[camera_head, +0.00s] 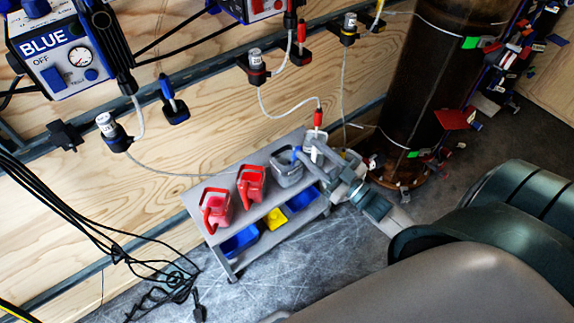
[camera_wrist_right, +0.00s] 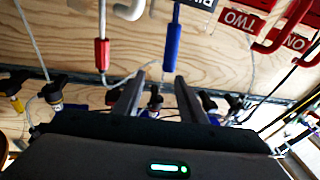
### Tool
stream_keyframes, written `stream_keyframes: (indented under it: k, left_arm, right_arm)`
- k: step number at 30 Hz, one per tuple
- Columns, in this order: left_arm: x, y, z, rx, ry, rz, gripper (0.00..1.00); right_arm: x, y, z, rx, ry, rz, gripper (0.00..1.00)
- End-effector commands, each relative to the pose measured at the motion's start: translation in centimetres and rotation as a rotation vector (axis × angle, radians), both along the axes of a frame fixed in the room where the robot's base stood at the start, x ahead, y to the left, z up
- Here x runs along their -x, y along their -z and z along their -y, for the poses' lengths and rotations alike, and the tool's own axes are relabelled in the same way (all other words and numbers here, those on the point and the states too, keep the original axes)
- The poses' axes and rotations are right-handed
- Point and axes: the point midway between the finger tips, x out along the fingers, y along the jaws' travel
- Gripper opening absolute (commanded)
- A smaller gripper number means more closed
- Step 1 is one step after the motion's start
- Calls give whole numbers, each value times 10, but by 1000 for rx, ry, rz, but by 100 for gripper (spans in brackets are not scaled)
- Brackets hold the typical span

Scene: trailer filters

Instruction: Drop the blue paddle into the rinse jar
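The blue paddle's handle (camera_wrist_right: 172,42) shows in the right wrist view, just beyond the fingertips and nearer the right-hand finger. In the head view a small blue piece (camera_head: 297,153), seemingly the same paddle, is at the top of the grey jar (camera_head: 284,178). This jar stands between the red jars and a white jar; its label is partly readable and appears to be the rinse jar's. My right gripper (camera_head: 312,157) (camera_wrist_right: 158,80) reaches over the cart's right end with fingers apart. Whether the paddle's lower end is inside the jar is unclear. My left gripper is out of view.
Two red jars (camera_head: 218,206) (camera_head: 250,183) stand on the grey cart (camera_head: 205,228), with blue and yellow bins below. A red-handled paddle (camera_head: 318,118) stands at the white jar (camera_head: 315,140). Thin cables run from the wall. A dark cylinder (camera_head: 425,90) stands at right.

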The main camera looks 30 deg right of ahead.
Motion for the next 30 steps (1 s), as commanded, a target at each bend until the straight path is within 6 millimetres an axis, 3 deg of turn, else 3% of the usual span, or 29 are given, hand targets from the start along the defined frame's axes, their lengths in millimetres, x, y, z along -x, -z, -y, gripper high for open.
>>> stream_keyframes:
  k: [6, 12, 30]
  left_arm:
    - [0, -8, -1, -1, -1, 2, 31]
    - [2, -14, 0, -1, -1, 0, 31]
    - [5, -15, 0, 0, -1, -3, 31]
  right_arm:
    - [39, 8, 11, 1, 0, -3, 37]
    - [58, 11, 16, 0, 0, 0, 37]
    - [63, 11, 17, 0, 0, 0, 37]
